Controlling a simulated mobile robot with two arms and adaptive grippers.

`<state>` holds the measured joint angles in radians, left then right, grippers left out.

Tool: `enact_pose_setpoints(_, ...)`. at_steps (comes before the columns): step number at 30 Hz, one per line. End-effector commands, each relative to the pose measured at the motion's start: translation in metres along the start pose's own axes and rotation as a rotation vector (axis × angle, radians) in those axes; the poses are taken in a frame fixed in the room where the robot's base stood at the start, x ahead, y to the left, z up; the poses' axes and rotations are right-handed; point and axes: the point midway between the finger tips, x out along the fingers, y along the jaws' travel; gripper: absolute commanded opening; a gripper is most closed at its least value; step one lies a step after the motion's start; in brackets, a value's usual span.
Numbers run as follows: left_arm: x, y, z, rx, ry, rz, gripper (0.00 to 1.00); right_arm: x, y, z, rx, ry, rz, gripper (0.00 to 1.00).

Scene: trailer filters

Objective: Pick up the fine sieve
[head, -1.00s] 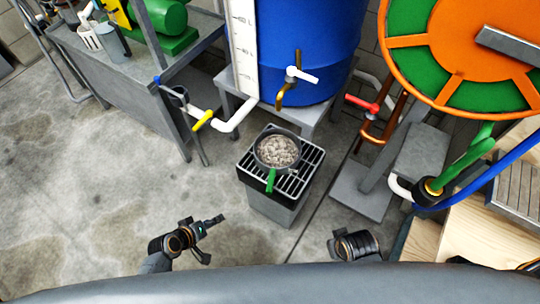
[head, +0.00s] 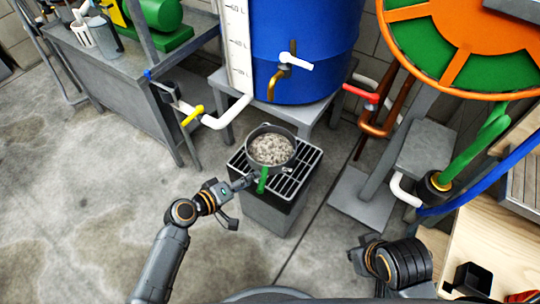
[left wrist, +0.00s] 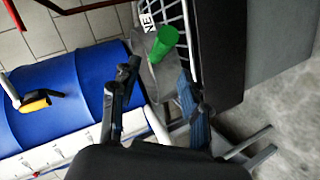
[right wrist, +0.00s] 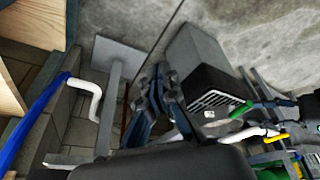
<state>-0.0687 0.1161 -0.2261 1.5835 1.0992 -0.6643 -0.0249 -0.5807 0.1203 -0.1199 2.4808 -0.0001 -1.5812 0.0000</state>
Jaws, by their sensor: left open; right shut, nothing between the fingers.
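The fine sieve (head: 271,150) is a round grey pan with a green handle (head: 263,180), filled with pale grey lumpy material. It sits on the slatted top of a black and grey stand (head: 308,160), handle toward me. My left gripper (head: 240,203) is open and empty, just left of the handle. In the left wrist view the green handle (left wrist: 163,43) shows ahead of the open fingers (left wrist: 158,78), beside a partly hidden label reading "NE". My right gripper (head: 362,256) is shut and empty, low at the right; its closed fingers show in the right wrist view (right wrist: 156,92).
A blue barrel (head: 310,50) with a tap (head: 284,68) stands behind the sieve. A white pipe with a yellow handle (head: 193,115) is at the left. An orange and green wheel (head: 460,45) and a wooden surface (head: 480,255) are at the right. The floor at left is clear.

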Motion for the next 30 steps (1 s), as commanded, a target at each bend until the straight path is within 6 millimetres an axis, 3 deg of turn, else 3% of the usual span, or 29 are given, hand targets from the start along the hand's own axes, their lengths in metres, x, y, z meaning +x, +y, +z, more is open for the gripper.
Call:
enact_pose_setpoints(8,0.029,0.004,-0.001,-0.001,0.001,0.003,0.46,0.007,-0.001,0.000,0.000,0.007,0.000,0.00)
enact_pose_setpoints(13,0.049,0.005,0.000,0.000,0.000,0.000,0.46,0.010,-0.004,-0.029,-0.004,0.136,-0.006,0.00)
enact_pose_setpoints(18,0.057,0.005,-0.001,0.001,0.000,0.000,0.46,0.009,-0.005,-0.043,-0.006,0.196,-0.009,0.00)
enact_pose_setpoints(24,0.057,0.005,-0.001,0.001,0.000,-0.001,0.46,0.009,-0.005,-0.043,-0.006,0.199,-0.009,0.00)
enact_pose_setpoints(26,0.057,0.005,-0.001,0.001,0.000,-0.001,0.38,0.009,-0.005,-0.043,-0.007,0.198,-0.009,0.00)
enact_pose_setpoints(30,0.057,0.005,-0.001,0.001,0.000,-0.001,0.09,0.009,-0.005,-0.043,-0.006,0.198,-0.009,0.00)
